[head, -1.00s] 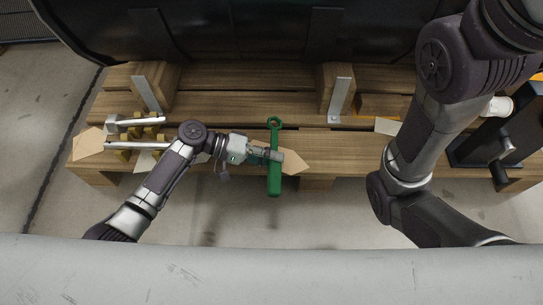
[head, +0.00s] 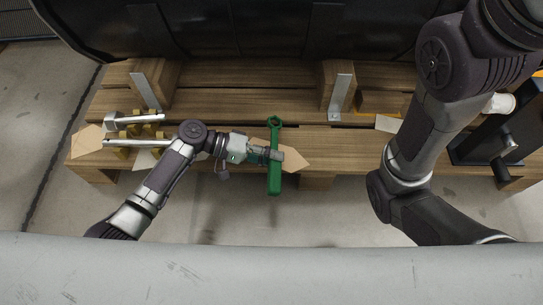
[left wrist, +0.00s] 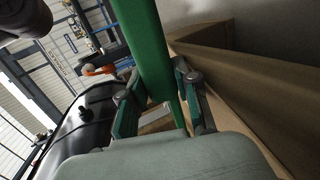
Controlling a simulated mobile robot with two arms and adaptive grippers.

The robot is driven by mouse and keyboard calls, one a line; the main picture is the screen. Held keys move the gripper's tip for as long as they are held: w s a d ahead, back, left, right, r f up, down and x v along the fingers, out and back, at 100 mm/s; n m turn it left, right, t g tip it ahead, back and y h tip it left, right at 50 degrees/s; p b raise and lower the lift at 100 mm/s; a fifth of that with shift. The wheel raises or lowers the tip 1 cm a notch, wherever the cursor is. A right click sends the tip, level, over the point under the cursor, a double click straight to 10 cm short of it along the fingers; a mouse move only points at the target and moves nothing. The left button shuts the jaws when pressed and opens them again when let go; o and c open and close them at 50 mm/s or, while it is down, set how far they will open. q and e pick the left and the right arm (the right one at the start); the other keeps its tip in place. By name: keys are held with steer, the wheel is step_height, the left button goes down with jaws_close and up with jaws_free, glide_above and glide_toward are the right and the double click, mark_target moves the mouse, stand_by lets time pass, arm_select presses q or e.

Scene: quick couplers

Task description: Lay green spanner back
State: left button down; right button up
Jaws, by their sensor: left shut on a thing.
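The green spanner (head: 274,176) is in the middle of the head view, its ring end up the picture and its thick handle toward the bottom. My left gripper (head: 272,154) is shut on it around the middle. In the left wrist view the green spanner (left wrist: 147,45) passes between the two fingers of my left gripper (left wrist: 160,95). In the head view it lies over the front edge of the wooden bench; I cannot tell whether it touches the wood. My right arm shows at the right, but its gripper is not in view.
Two metal tools (head: 135,143) lie on yellowish holders at the left end of the wooden bench (head: 230,104). Upright blocks with metal brackets (head: 340,95) stand behind. A black fixture (head: 487,142) and a white cylinder (head: 499,104) are at the right. The bench between is mostly clear.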

arm_select(q)
steer(key=c, duration=0.8)
jaws_free()
steer(key=shift+o, duration=0.2)
steer(key=shift+a+f, duration=0.1)
steer(key=shift+a, duration=0.2)
steer(key=v, duration=1.1)
steer(key=shift+w+a+r, duration=0.1)
steer(key=shift+r, duration=0.35)
